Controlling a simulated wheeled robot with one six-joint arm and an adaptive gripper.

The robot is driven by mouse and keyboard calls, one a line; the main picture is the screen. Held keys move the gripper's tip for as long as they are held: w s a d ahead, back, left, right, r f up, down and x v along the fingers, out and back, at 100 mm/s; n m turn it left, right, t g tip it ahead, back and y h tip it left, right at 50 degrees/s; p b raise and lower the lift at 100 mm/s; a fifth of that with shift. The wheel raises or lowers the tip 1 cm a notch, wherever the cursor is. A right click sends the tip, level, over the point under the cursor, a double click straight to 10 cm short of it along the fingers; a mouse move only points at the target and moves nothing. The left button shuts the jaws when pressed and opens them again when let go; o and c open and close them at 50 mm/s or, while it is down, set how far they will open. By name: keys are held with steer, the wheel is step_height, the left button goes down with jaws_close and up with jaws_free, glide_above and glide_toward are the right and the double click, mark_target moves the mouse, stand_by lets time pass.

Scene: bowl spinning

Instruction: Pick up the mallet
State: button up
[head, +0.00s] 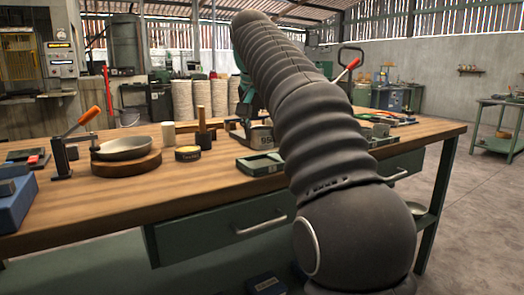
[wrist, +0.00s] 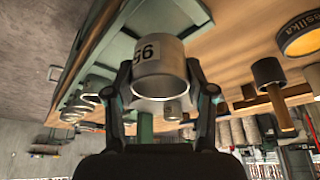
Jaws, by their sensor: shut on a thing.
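The mallet (head: 204,138) stands upright on the workbench in the head view, with its dark head down and its wooden handle up. In the wrist view, which is upside down, the mallet (wrist: 270,73) is at the right, clear of my fingers. My gripper (wrist: 160,72) is shut on a grey metal cup (wrist: 160,52) with a number label, one finger on each side. In the head view the labelled cup (head: 262,139) shows beside my arm; my arm hides most of the gripper. I cannot tell whether the cup touches the bench.
A yellow-black tin (head: 187,153) and a pale cup (head: 168,134) are left of the mallet. A pan (head: 124,148) sits on a round wooden block (head: 127,165). A green tray (head: 260,163) lies in front of the labelled cup.

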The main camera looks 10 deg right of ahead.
mark_target(262, 147)
steer(key=shift+f+b, duration=0.95)
steer(key=shift+f, duration=1.05)
steer(key=o, duration=1.2)
steer(key=shift+f, duration=0.1)
steer(key=p+v, duration=0.5)
steer(key=v, duration=0.7)
